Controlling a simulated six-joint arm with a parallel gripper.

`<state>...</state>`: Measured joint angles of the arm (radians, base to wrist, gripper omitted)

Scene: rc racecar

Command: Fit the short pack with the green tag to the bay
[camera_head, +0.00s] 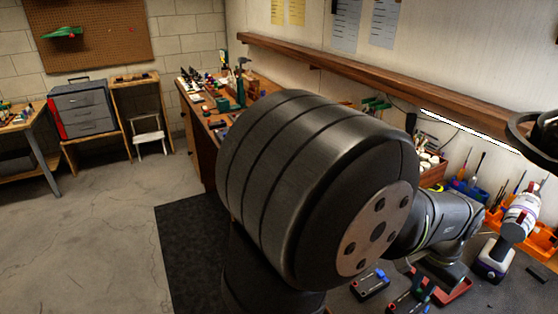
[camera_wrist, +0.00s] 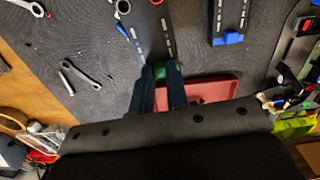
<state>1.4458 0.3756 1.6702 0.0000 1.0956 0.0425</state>
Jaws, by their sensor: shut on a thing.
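In the wrist view, the two dark blue fingers of my gripper (camera_wrist: 160,74) are closed on the green tag (camera_wrist: 167,70). A dark bar with pale marks (camera_wrist: 152,32) runs upward from the fingers; I take it as the short pack, but its joint with the tag is partly hidden. A second dark pack with a blue tag (camera_wrist: 229,39) lies to the right, apart from the fingers. In the head view, my large arm joint fills the middle and the fingers are hard to make out. I cannot identify the bay with certainty.
A red tray (camera_wrist: 212,90) lies just right of the fingers. Spanners (camera_wrist: 82,74) lie on the dark mat to the left. A cordless drill (camera_head: 509,232) stands at the right in the head view. Loose tools crowd the right edge of the wrist view.

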